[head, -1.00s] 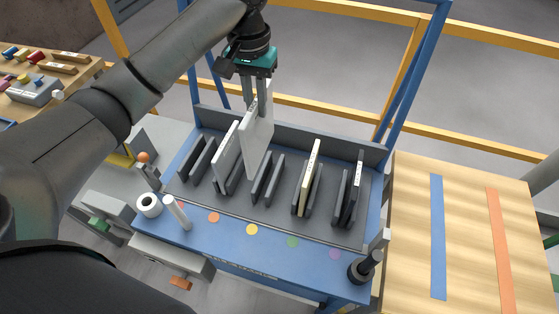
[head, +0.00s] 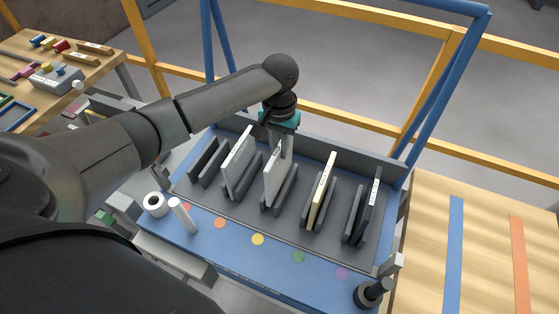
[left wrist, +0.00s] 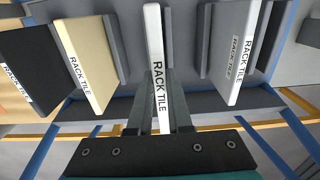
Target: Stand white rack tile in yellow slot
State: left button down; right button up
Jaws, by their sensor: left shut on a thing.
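The white rack tile (head: 274,182) stands upright in the middle slot, in line with the yellow dot (head: 257,239). Its lower part is between that slot's dark dividers. My left gripper (head: 286,148) is above it, shut on its upper edge. My right gripper is not in view.
The leftmost slot (head: 207,160) is empty.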

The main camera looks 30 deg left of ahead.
aim_at(280, 161)
pick_arm(q)
notch_tip(280, 161, down, 5)
jog(key=shift+r+b, duration=0.1)
jog(key=shift+b, duration=0.25)
jog(key=c, duration=1.3)
grip_release()
jog(key=shift+f, duration=0.2)
jog(key=o, duration=0.5)
jog(key=shift+c, duration=0.2)
notch_tip(280, 161, up, 12)
jog(key=shift+r+p, duration=0.15)
jog(key=shift+p, duration=0.65)
